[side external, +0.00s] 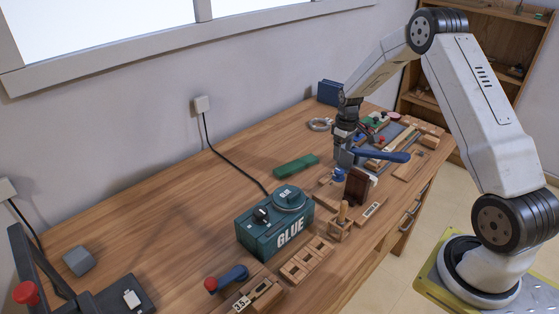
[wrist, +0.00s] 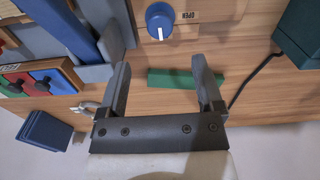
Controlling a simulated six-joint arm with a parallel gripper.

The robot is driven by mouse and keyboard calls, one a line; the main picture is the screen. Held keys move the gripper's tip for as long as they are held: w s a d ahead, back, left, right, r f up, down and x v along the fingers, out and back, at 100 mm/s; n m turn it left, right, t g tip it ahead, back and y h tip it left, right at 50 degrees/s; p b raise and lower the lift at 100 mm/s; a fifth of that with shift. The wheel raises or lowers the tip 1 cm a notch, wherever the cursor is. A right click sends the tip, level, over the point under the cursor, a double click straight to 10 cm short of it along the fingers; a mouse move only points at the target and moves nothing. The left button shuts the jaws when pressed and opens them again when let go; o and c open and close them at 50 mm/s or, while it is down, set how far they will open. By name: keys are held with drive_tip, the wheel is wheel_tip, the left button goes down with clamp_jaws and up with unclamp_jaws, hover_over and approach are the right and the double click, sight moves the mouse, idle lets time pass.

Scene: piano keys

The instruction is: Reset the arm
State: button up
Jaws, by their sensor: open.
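My gripper (side external: 343,160) hangs from my arm, pointing down over the far part of the wooden workbench, beside a blue-handled lever (side external: 385,156). In the wrist view my gripper (wrist: 161,62) has its two dark fingers spread wide apart, with nothing held between them. A flat green bar (wrist: 185,78) lies on the bench beyond the gap between the fingers. A blue knob (wrist: 160,18) marked OPEN is just past the fingertips. I cannot make out any piano keys.
A teal GLUE box (side external: 262,233) stands mid-bench with a cable to the wall. The green bar (side external: 297,166) lies behind it. Wooden fixtures (side external: 307,262) line the front edge. A dark blue block (side external: 328,92) stands at the far end. The bench's left middle is mostly clear.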

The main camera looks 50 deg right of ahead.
drive_tip(key=shift+a+r, duration=0.3)
drive_tip(key=shift+a, duration=0.15)
drive_tip(key=s+a+r+t, duration=0.1)
drive_tip(key=s+a+r, duration=0.15)
drive_tip(key=a, duration=0.35)
drive_tip(key=s+a+r, duration=0.2)
drive_tip(key=a+r, duration=0.2)
drive_tip(key=a, duration=0.3)
drive_tip(key=s+a+r+t, duration=0.1)
drive_tip(key=s+a+r, duration=0.1)
drive_tip(key=s+a, duration=0.9)
drive_tip(key=shift+s+r+t, duration=0.3)
